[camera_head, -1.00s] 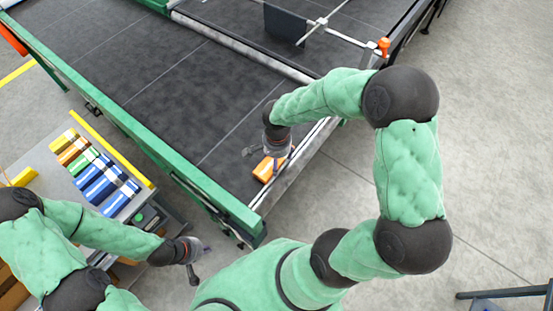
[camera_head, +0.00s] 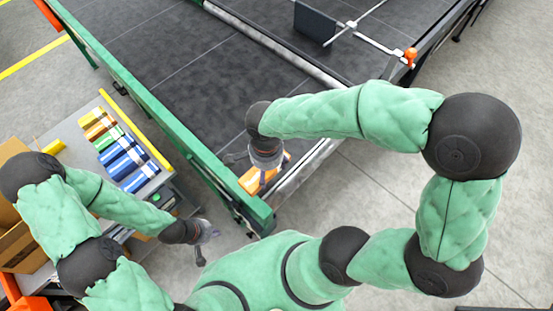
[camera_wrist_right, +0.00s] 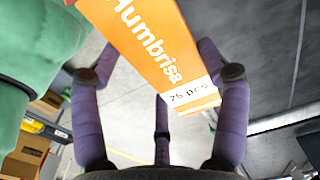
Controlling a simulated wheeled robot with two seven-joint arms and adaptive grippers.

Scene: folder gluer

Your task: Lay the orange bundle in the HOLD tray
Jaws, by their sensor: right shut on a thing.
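The orange bundle (camera_head: 254,180) is at the near end of the dark belt, beneath my right gripper (camera_head: 264,170). In the right wrist view the orange bundle (camera_wrist_right: 140,35) shows white lettering and a white band with handwriting, between the purple fingers of my right gripper (camera_wrist_right: 165,80). The right gripper is shut on it. My left gripper (camera_head: 206,240) hangs empty beside the side table, its fingers spread apart. I cannot make out which surface is the HOLD tray.
A side table (camera_head: 75,135) at left carries a row of yellow, orange, green and blue bundles (camera_head: 118,158). A green rail (camera_head: 140,95) runs between it and the dark belt (camera_head: 180,60). A cardboard box (camera_head: 20,240) stands at lower left. Grey floor is clear at right.

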